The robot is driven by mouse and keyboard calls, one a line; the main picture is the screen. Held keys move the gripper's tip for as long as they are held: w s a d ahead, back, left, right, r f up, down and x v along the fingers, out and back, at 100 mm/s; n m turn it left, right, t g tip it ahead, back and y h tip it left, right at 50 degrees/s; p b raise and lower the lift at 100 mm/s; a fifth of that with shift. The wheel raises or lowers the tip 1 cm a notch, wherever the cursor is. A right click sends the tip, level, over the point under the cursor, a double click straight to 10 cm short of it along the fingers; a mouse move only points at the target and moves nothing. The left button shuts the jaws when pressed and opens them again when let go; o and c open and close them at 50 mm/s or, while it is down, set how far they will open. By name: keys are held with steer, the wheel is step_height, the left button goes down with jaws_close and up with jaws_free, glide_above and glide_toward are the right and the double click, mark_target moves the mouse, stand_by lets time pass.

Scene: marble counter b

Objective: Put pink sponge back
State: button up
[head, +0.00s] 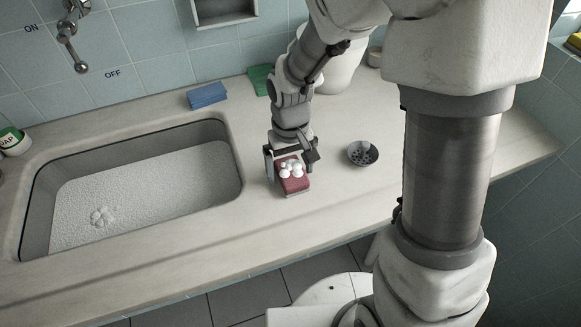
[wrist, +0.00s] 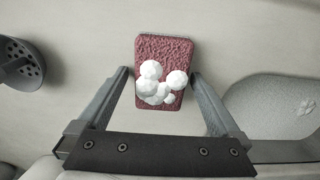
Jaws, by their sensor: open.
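The pink sponge (head: 295,184) lies flat on the counter to the right of the sink, with several white foam blobs on top. In the wrist view the sponge (wrist: 150,47) is upright in the picture, its near half between the fingers. My gripper (head: 290,158) is open over the sponge, one finger on each side. In the wrist view my gripper (wrist: 160,80) shows a gap between each finger and the sponge. The arm hides part of the counter behind it.
The sink (head: 235,180) is left of the sponge, with white foam inside. A dark strainer (head: 363,153) stands to the right. A blue sponge (head: 207,95) and a green sponge (head: 260,79) lie near the wall. The counter in front is clear.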

mark_target(291, 168)
step_height(291, 168, up, 12)
steer(key=p, duration=0.3)
steer(key=s+d+r+m+t, duration=0.3)
steer(key=s+d+r+t, duration=0.2)
steer(key=s+d+r, duration=0.5)
steer(key=s+r, duration=0.2)
steer(key=s, duration=0.1)
steer(key=shift+d+r+t, duration=0.3)
steer(key=shift+d+r, duration=0.05)
steer(key=shift+d, duration=0.05)
steer(key=shift+r, duration=0.1)
